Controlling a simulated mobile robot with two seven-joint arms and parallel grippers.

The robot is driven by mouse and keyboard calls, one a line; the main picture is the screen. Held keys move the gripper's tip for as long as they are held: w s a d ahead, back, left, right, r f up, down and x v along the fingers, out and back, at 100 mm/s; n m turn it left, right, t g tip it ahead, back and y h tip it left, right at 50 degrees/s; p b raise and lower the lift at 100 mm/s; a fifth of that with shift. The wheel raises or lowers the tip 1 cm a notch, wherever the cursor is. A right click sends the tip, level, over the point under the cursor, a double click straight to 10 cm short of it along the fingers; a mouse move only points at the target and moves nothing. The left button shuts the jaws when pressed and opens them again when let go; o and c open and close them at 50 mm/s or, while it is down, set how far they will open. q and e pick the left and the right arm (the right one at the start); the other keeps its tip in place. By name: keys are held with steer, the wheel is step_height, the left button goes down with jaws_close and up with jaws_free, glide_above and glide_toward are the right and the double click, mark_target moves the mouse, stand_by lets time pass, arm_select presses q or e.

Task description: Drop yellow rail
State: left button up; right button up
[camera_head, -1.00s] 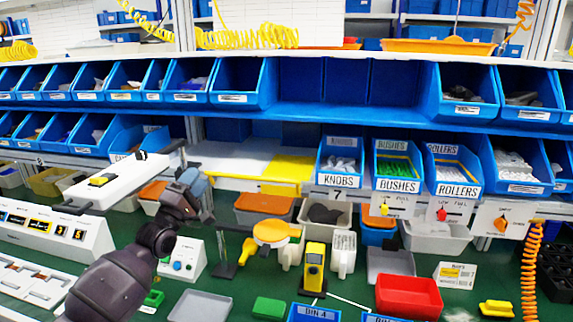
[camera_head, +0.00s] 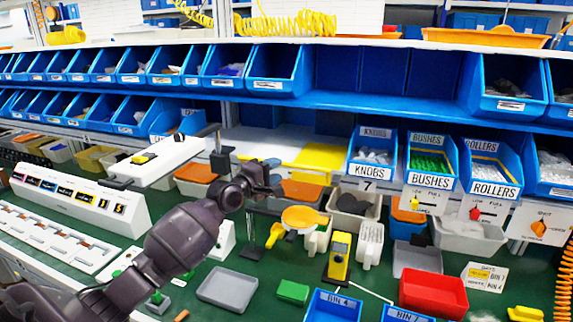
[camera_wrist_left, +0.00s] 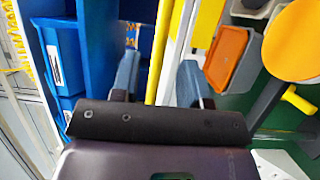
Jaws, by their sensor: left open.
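My left gripper (camera_head: 268,180) reaches in from the left in the head view, in front of the shelf's white and yellow surface. In the left wrist view, its two blue-grey fingers (camera_wrist_left: 157,75) stand apart, open. A long thin yellow strip (camera_wrist_left: 163,50) runs upward through the gap between them. I cannot tell whether it is a loose rail or the shelf's edge, or whether the fingers touch it. A yellow panel (camera_head: 318,157) lies on the shelf in the head view. My right gripper is not in view.
Blue bins for knobs (camera_head: 369,172), bushes (camera_head: 430,181) and rollers (camera_head: 492,188) stand to the right. An orange-lidded box (camera_head: 300,190) and an orange round piece (camera_head: 304,217) are near the gripper. A red tray (camera_head: 433,293) stands on the green bench, front right.

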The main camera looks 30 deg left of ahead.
mark_target(286, 165)
arm_select(q)
steer(key=shift+w+d+r, duration=0.1)
steer(key=shift+w+d, duration=0.15)
steer(key=shift+w, duration=1)
steer(key=shift+w+d, duration=0.2)
steer(key=shift+w, duration=1.05)
jaws_close()
